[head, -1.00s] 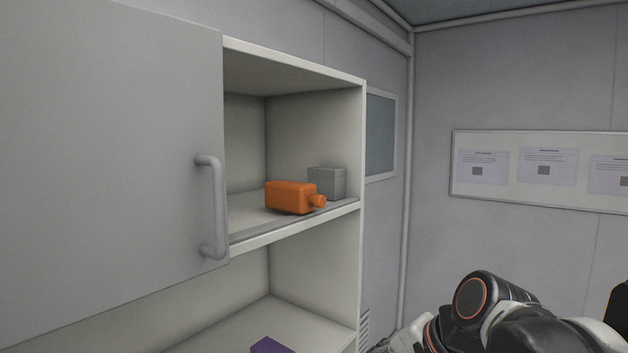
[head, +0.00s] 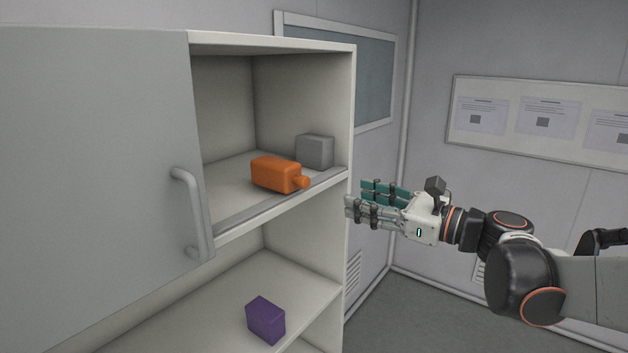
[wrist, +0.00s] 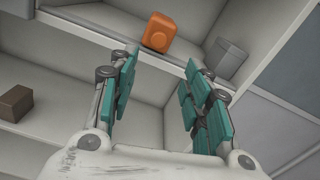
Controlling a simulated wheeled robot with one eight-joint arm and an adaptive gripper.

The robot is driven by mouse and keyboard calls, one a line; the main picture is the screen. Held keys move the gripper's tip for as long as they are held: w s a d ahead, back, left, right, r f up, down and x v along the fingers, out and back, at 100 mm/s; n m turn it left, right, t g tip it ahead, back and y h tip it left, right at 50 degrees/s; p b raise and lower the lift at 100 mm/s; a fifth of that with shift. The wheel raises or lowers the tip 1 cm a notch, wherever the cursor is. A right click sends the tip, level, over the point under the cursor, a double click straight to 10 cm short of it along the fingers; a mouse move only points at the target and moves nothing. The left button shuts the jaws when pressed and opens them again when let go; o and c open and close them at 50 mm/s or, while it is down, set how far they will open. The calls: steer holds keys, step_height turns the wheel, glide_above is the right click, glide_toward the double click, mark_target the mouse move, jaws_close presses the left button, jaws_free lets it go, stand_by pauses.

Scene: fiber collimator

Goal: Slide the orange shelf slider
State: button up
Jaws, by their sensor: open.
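The orange slider (head: 275,174) is a bottle-shaped block lying on the upper shelf (head: 238,222) of the cabinet, its round knob toward the right front. In the wrist view the orange slider (wrist: 159,32) shows beyond and above my fingers, knob facing the camera. My gripper (head: 362,200) is open and empty, just right of the cabinet's right side in the head view, pointing left. In the wrist view my gripper (wrist: 158,80) has its teal-padded fingers spread apart, with the shelf edge behind them. Nothing touches the slider.
A grey box (head: 315,152) stands right behind the slider. A purple block (head: 265,320) sits on the lower shelf. The cabinet door (head: 95,170) with its grey handle (head: 192,215) covers the left. The cabinet's right wall (head: 345,130) stands near my gripper. The shelf left of the slider looks clear.

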mark_target(308, 184)
steer(key=p+x, duration=0.2)
steer(key=x, duration=1.1)
steer(key=shift+w+a, duration=0.1)
steer(key=shift+a, duration=0.2)
jaws_close()
steer(key=shift+d, duration=0.1)
